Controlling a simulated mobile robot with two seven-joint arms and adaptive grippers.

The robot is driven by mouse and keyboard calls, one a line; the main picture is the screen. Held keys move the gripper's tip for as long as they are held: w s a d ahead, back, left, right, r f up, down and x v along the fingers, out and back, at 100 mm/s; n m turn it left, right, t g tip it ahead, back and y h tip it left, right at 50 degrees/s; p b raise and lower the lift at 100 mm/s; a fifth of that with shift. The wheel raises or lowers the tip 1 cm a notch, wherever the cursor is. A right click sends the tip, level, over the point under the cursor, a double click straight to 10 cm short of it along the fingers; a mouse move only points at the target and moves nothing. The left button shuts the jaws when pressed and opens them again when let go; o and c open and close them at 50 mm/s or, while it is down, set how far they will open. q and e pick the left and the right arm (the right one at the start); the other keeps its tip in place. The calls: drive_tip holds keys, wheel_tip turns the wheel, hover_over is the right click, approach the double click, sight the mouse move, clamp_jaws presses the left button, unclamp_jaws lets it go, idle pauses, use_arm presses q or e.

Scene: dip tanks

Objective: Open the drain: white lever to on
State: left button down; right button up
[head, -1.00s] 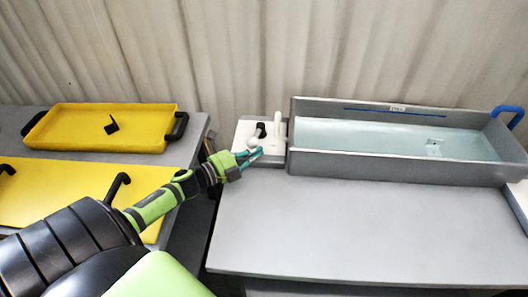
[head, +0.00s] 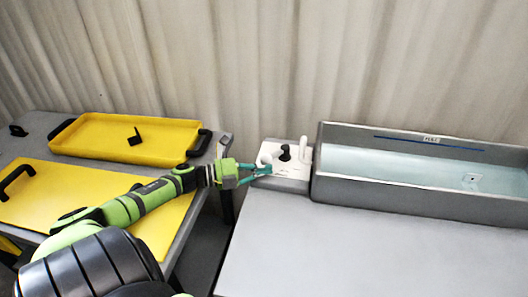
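A white valve panel (head: 289,172) sits at the left end of the grey tank (head: 334,190). On it stand a white lever (head: 267,154) at the left, a black knob (head: 285,153) in the middle and a white upright piece (head: 303,151) at the right. My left gripper (head: 261,171) reaches in from the left, its teal fingers apart at the panel's left edge, just below the white lever. I cannot tell whether a finger touches the lever. Nothing shows held between the fingers. My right gripper is out of view.
The tank holds pale clear liquid and stands on a grey table (head: 360,250) with a bare front. At left, a yellow tray (head: 100,138) with black handles and a yellow panel (head: 75,192) lie on another table. A pale curtain hangs behind.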

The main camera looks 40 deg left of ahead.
use_arm(q)
drive_tip(key=v, duration=0.7)
drive_tip(key=shift+s, duration=0.25)
drive_tip(key=shift+a, duration=0.15)
